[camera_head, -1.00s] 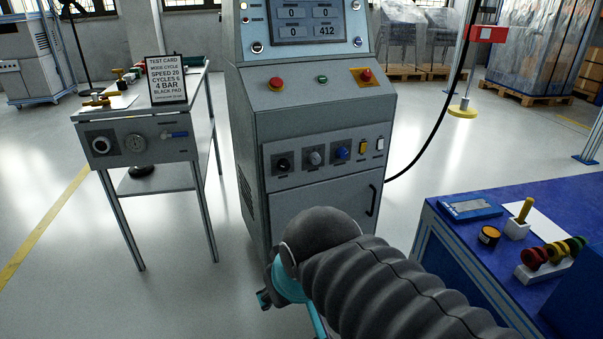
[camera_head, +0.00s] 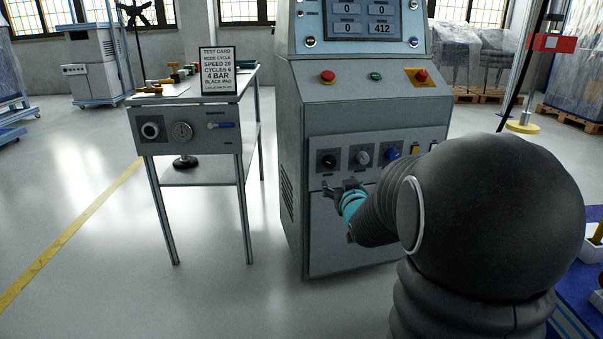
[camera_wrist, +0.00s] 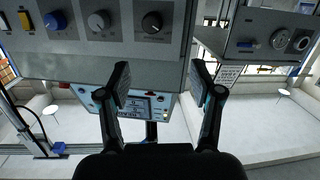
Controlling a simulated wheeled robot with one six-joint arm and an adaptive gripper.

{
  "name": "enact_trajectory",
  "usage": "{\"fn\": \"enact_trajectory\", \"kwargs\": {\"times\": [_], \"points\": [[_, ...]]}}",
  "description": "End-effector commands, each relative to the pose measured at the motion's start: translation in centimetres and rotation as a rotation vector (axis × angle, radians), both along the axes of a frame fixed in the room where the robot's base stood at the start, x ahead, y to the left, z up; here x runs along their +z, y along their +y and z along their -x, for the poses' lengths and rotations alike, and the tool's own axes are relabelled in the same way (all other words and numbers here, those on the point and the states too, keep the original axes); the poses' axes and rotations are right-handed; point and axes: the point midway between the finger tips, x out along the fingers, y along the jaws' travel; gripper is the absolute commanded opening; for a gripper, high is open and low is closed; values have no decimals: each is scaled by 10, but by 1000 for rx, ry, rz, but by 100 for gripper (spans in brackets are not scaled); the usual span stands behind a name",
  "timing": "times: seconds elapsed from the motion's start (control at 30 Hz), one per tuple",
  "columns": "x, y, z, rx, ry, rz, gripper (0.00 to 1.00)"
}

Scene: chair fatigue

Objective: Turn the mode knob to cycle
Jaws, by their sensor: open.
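The grey machine's control panel (camera_head: 375,158) carries a black knob (camera_head: 327,161) on the left, a grey knob (camera_head: 362,157) in the middle and a blue knob (camera_head: 393,154) further right. Their labels are too small to read, so I cannot tell which is the mode knob. My gripper (camera_head: 331,190) is just below the black knob in the head view, apart from it. The wrist view is upside down. There my open, empty fingers (camera_wrist: 161,75) point toward the panel, with the black knob (camera_wrist: 152,22) nearest their line and the grey knob (camera_wrist: 98,20) to its left.
A test card (camera_head: 217,70) reading mode cycle, speed 20, cycles 6, 4 bar, black pad stands on a side table (camera_head: 190,99) left of the machine. Red buttons (camera_head: 328,77) sit on the ledge above the panel.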

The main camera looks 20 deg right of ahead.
Motion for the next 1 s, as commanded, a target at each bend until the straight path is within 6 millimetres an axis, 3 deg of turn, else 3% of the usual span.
{"fn": "enact_trajectory", "kwargs": {"times": [0.03,0.1,0.47,1.0], "points": [[-14,-9,-7,4,-31,2,65],[-20,-17,-14,13,-75,5,65],[-24,-29,-37,32,-148,10,65],[-24,-43,-131,32,-147,10,65]]}}
